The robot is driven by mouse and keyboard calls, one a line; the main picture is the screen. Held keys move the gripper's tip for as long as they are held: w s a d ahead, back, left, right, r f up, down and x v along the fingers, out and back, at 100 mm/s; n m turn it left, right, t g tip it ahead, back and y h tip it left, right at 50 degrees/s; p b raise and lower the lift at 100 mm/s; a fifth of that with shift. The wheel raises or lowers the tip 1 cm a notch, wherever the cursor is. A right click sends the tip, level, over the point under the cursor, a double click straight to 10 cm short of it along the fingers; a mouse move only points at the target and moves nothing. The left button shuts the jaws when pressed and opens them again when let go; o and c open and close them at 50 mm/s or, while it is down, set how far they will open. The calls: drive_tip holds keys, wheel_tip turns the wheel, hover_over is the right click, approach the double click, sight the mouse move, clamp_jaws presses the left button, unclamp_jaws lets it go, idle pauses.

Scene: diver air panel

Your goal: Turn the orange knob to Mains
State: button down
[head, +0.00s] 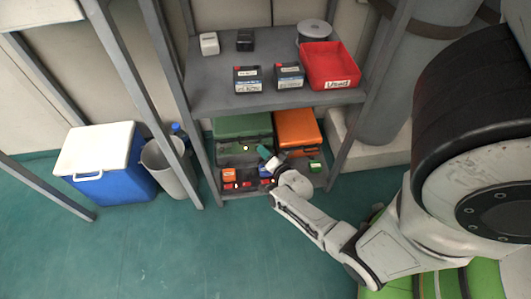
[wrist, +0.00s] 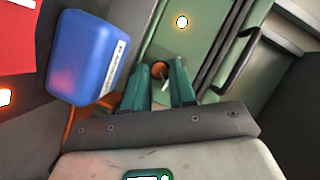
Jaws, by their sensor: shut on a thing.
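The orange knob (wrist: 158,67) is small and round, on a green surface in the wrist view, with a pale mark at its near side. The two teal fingers of my gripper (wrist: 161,73) stand on either side of it, shut on it. No Mains marking can be read. In the head view my gripper (head: 268,159) is at the lower shelf, in front of the green case (head: 240,127). The knob cannot be made out there.
A blue box (wrist: 82,58) with a white label stands close left of the fingers. A glowing lamp (wrist: 182,21) is beyond the knob. An orange case (head: 297,128) stands beside the green one.

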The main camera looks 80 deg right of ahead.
drive_tip(key=shift+r+p, duration=0.2)
drive_tip(key=shift+p, duration=0.25)
drive_tip(key=n+g+p, duration=0.2)
drive_tip(key=n+p, duration=0.1)
drive_tip(key=w+n+g+h+p, duration=0.1)
drive_tip(key=n+g+p, duration=0.2)
drive_tip(key=n, duration=0.1)
drive_tip(key=n+g+p, duration=0.3)
drive_tip(key=shift+w+a+n+h+p, duration=0.15)
drive_tip(key=shift+a+n+h+p, duration=0.15)
drive_tip(key=shift+h+p, duration=0.1)
drive_tip(key=shift+w+n+g+h+b, duration=0.1)
drive_tip(key=shift+n+g+h+b, duration=0.25)
drive_tip(key=shift+n, duration=0.25)
